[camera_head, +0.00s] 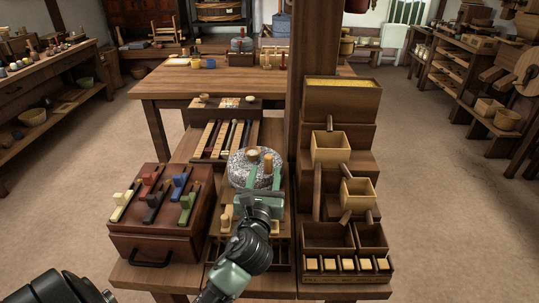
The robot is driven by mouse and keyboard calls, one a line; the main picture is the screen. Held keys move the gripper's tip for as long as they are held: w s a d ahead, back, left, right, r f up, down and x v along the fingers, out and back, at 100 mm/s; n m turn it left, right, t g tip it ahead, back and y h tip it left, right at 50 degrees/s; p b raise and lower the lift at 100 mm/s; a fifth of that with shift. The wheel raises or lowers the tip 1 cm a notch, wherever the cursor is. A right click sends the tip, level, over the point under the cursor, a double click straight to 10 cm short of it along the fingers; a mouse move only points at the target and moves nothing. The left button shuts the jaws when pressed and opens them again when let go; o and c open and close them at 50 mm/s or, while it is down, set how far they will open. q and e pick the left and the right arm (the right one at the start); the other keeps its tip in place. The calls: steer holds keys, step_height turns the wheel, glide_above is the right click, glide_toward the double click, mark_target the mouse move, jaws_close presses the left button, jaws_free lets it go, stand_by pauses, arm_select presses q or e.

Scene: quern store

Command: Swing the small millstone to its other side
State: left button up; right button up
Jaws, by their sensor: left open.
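The small millstone (239,162) is a round, speckled grey stone on the middle stand of the low bench. An upright wooden peg (268,162) stands on its right part, and a small pale wooden piece (252,153) sits near its far middle. My left gripper (264,178) reaches over the stone's near side from the front. Its two green fingers are apart, pointing away from me, with the peg just beyond or between their tips; I cannot tell which. The gripper and wrist hide the stone's near edge. My right gripper is not in view.
Left of the stone stands a red-brown box (152,236) with coloured levers. Behind it is a slotted rack (226,138) of rods. A wooden post (313,70) and stepped wooden boxes (331,149) stand close on the right. A larger table (180,82) is behind.

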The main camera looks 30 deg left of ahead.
mark_target(268, 163)
arm_select(q)
steer(key=shift+b+x, duration=0.35)
steer(key=shift+x, duration=2.8)
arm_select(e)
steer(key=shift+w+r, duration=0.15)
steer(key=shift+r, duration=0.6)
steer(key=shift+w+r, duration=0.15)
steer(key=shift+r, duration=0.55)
arm_select(q)
jaws_close()
